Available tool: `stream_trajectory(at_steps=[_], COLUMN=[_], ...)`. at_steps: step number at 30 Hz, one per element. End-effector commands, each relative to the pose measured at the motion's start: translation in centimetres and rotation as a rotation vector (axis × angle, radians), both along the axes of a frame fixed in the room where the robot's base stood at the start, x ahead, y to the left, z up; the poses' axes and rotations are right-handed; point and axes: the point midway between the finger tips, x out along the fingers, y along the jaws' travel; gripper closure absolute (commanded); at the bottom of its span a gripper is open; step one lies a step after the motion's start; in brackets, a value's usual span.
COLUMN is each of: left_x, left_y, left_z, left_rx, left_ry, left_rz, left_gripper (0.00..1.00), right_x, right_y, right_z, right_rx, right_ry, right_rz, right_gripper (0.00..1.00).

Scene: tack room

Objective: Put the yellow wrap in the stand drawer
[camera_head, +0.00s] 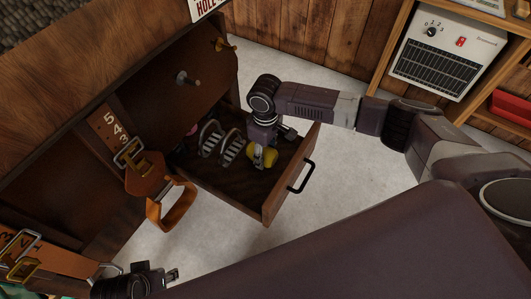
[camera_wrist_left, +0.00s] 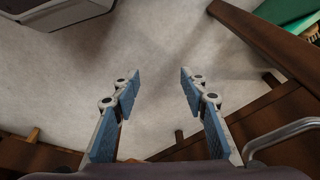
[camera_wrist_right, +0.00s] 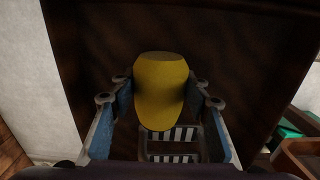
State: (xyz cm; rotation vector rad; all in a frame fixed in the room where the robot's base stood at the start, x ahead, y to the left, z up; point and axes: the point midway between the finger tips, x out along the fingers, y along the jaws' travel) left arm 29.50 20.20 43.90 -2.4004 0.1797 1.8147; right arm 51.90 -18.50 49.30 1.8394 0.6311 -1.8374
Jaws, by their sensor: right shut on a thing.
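The yellow wrap (camera_head: 264,156) is a rounded yellow roll inside the open stand drawer (camera_head: 236,199), near its handle side. My right gripper (camera_head: 262,160) reaches down into the drawer and is shut on the yellow wrap. In the right wrist view the wrap (camera_wrist_right: 162,90) sits between the two fingers, with the dark drawer floor behind it. I cannot tell whether the wrap touches the floor. My left gripper (camera_wrist_left: 158,85) is open and empty above the pale floor; it also shows at the bottom left of the head view (camera_head: 172,276).
Black-and-white striped stirrup-like pieces (camera_head: 222,143) lie in the drawer beside the wrap. The drawer's black handle (camera_head: 302,176) faces right. Brown straps with brass buckles (camera_head: 140,165) hang at the left. A heater (camera_head: 447,48) stands on the right shelf.

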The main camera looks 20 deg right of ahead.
Motion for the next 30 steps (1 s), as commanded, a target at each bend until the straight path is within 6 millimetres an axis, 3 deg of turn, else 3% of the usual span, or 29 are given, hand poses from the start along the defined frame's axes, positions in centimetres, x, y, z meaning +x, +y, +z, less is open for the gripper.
stream_trajectory(at_steps=[6,18,30], left_x=[0.0,0.1,-0.4], left_y=[0.0,-0.1,-0.1], left_z=[-0.2,0.3,-6.0], left_rx=[0.001,-0.001,0.002], left_ry=[0.003,-0.003,0.034], left_rz=[0.000,0.000,-0.006], left_gripper=[0.60,0.60,0.60], right_x=[0.0,0.0,0.0], right_y=[0.0,0.0,0.0], right_z=[-0.1,0.8,6.6], right_rx=[0.000,0.000,0.001], right_ry=[0.000,0.000,-0.001], right_rz=[0.000,0.001,0.000], right_gripper=[0.40,0.40,0.40])
